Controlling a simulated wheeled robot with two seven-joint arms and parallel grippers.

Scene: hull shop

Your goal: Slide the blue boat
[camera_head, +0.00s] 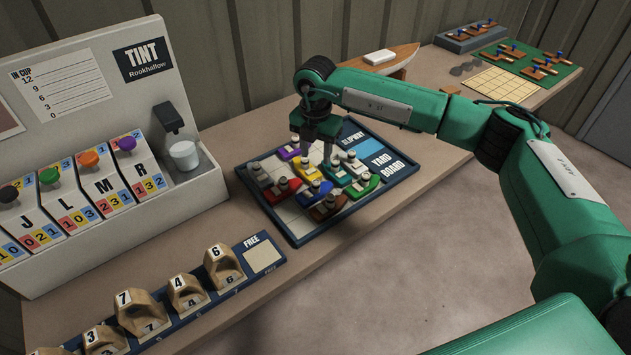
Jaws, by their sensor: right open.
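The blue boat (316,188) sits among several other small boats on the yard board (399,173), a dark-framed tray with a pale grid. A yellow boat (309,171) is just behind it, a red boat (284,189) to its left and a brown boat (328,208) in front. My right gripper (318,150) points down over the back part of the board, behind the blue boat in the picture, with its jaws open. It partly hides the boats at the back. Whether its fingertips touch anything is too small to tell. My left gripper is out of view.
A green boat (362,186) and a purple boat (288,150) share the crowded board. The tint machine (70,150) stands at left. A rack of numbered wooden pieces (205,300) lies in front. A model boat (392,60) stands behind my right arm. Bare bench is right of the board.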

